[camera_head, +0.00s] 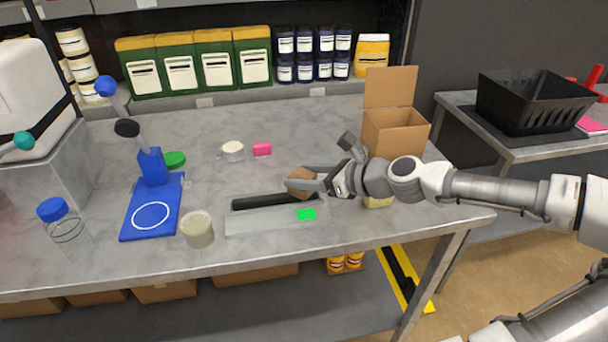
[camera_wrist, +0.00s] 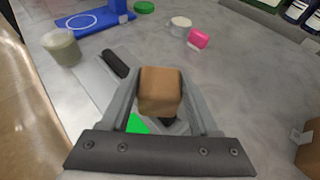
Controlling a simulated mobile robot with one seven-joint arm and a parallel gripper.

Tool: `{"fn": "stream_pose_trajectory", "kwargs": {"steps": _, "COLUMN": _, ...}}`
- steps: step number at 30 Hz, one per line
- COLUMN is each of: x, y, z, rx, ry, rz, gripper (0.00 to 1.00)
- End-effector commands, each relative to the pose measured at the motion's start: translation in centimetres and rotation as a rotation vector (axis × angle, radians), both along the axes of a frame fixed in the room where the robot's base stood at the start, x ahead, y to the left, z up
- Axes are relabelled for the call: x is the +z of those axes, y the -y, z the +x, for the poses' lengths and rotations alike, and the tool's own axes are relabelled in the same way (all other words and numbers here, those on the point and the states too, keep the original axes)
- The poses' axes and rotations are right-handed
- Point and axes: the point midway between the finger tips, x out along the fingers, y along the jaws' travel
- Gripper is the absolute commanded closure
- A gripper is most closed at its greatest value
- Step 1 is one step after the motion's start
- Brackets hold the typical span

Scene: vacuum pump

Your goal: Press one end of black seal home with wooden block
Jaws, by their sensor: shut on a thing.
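My gripper (camera_head: 312,180) is shut on a brown wooden block (camera_head: 298,181), which shows between the two fingers in the wrist view (camera_wrist: 160,90). The black seal (camera_head: 262,201) is a dark bar lying along a flat grey plate (camera_head: 250,222) on the bench. The block is at the seal's right end; I cannot tell whether they touch. In the wrist view one end of the seal (camera_wrist: 115,64) shows beyond the block, and the block and gripper hide much of the rest. A green patch (camera_head: 306,214) is on the plate near its right end.
A cloudy jar (camera_head: 198,230) stands just left of the plate. A blue stand (camera_head: 153,205) is farther left. A white-topped tub (camera_head: 232,151) and a pink block (camera_head: 262,149) lie behind. An open cardboard box (camera_head: 395,130) stands behind my arm. Bare bench lies between these.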

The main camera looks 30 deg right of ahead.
Motion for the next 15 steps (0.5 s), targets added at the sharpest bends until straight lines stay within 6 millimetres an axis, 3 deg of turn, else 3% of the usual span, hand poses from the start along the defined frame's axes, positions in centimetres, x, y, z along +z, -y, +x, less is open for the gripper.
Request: {"fn": "stream_pose_trajectory", "kwargs": {"steps": 15, "x": 3.4, "y": 0.0, "z": 0.0, "rx": 0.0, "ry": 0.0, "rz": 0.001, "gripper": 0.99}}
